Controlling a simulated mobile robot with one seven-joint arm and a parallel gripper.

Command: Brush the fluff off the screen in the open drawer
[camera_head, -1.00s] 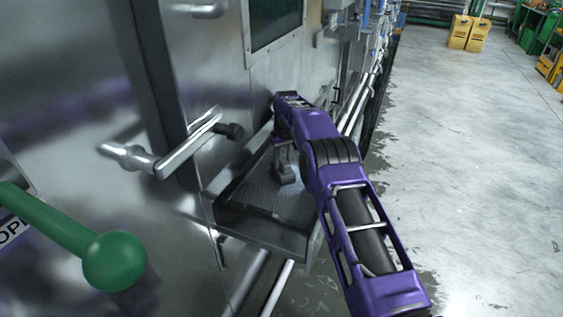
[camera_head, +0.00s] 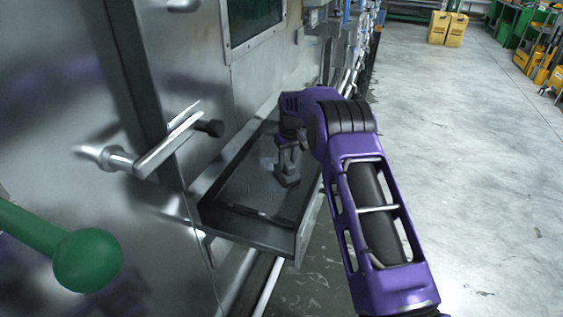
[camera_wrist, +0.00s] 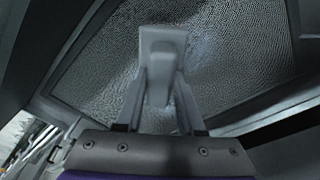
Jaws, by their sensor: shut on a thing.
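The open drawer (camera_head: 298,232) juts out from the steel machine and holds a dark, finely meshed screen (camera_head: 240,185), which also fills much of the wrist view (camera_wrist: 235,50). My gripper (camera_head: 286,158) is over the drawer and points down. In the wrist view my gripper (camera_wrist: 160,82) is shut on a grey brush (camera_wrist: 163,42) with a block-like head. The brush is low over the screen; I cannot tell whether it touches. Paler patches show on the mesh, but I cannot make out which are fluff. The bristles are hidden.
A steel door handle (camera_head: 165,150) and a green ball-ended lever (camera_head: 88,260) stick out left of the drawer. The wet-streaked concrete floor (camera_head: 460,150) on the right is open. Yellow boxes (camera_head: 445,28) stand far back.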

